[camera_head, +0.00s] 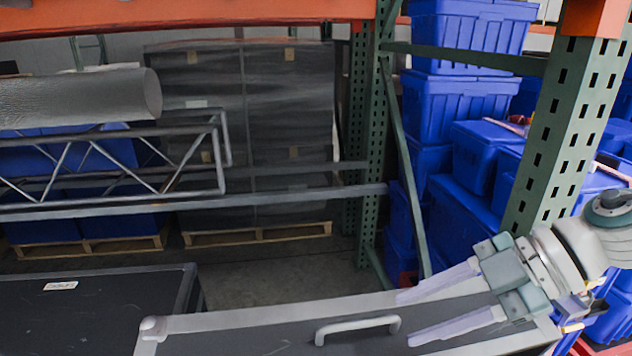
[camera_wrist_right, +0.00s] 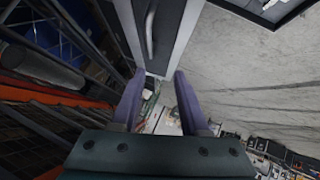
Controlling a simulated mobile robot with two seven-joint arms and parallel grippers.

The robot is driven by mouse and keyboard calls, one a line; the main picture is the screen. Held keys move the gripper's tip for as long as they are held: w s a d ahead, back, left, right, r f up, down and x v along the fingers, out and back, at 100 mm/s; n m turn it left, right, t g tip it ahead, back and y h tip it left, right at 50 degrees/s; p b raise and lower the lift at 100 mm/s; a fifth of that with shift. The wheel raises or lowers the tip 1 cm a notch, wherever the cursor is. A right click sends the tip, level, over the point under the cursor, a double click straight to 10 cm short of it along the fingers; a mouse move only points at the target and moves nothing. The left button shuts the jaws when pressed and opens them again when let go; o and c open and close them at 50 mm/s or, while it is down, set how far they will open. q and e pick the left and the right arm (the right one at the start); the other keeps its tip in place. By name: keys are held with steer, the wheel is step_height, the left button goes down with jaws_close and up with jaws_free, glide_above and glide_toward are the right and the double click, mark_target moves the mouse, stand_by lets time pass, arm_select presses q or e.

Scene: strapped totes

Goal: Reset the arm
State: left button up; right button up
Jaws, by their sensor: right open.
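My right gripper (camera_head: 425,312) comes in from the right edge in the head view. Its two pale fingers are apart with nothing between them, and they point left over the dark case near the silver handle (camera_head: 357,328). In the right wrist view my right gripper (camera_wrist_right: 157,78) also shows two spread fingers with an empty gap. Beyond them is the end of a dark panel with a handle (camera_wrist_right: 150,35). My left gripper is not in either view.
A dark case (camera_head: 250,343) with pale edges lies below, beside another black case (camera_head: 90,305). Blue totes (camera_head: 455,105) are stacked behind a green rack post (camera_head: 570,125). A metal truss (camera_head: 110,180) and wrapped pallets (camera_head: 250,120) stand at the back left. Some grey floor (camera_head: 270,270) is clear.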

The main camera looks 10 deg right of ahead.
steer(key=w+a+r+m+t, duration=0.4)
steer(key=a+r+m+t, duration=0.2)
steer(key=a+r+t, duration=0.3)
steer(key=s+d+f+m+g+h, duration=0.1)
steer(key=s+d+f+m+h, duration=0.4)
steer(key=s+d+m+h, duration=0.45)
steer(key=s+d+m+g+p, duration=0.15)
steer(key=s+g, duration=0.65)
steer(key=s, duration=0.8)
step_height(320, 180, up, 32)
steer(key=p, duration=3.3)
steer(key=shift+m+t, duration=0.3)
steer(key=shift+m, duration=0.1)
steer(key=shift+w, duration=0.1)
